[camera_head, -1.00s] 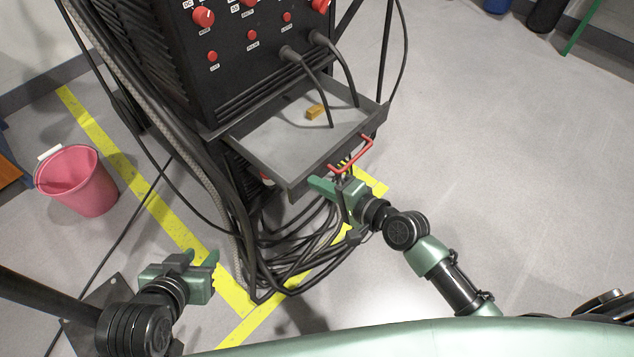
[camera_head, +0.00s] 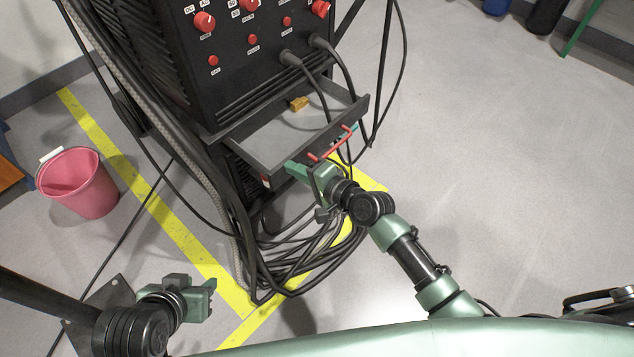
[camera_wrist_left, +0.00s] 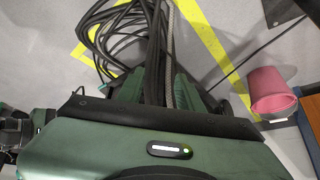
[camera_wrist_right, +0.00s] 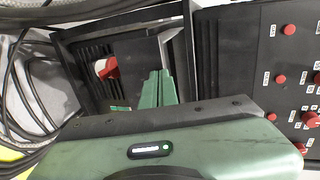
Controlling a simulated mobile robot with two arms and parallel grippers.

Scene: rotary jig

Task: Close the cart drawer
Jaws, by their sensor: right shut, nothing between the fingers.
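The cart drawer (camera_head: 262,152) is a grey tray with a dark front, partly pulled out below the black cart body (camera_head: 240,75). Exact contact with the front is hard to tell. My left gripper (camera_head: 212,285) is open and empty, low at left, away from the drawer.
A small orange block (camera_head: 299,104) lies in the drawer, and black cables (camera_head: 318,85) from the cart hang over it. Coiled cables (camera_head: 285,265) lie on the floor below. A pink bucket (camera_head: 78,185) stands at left.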

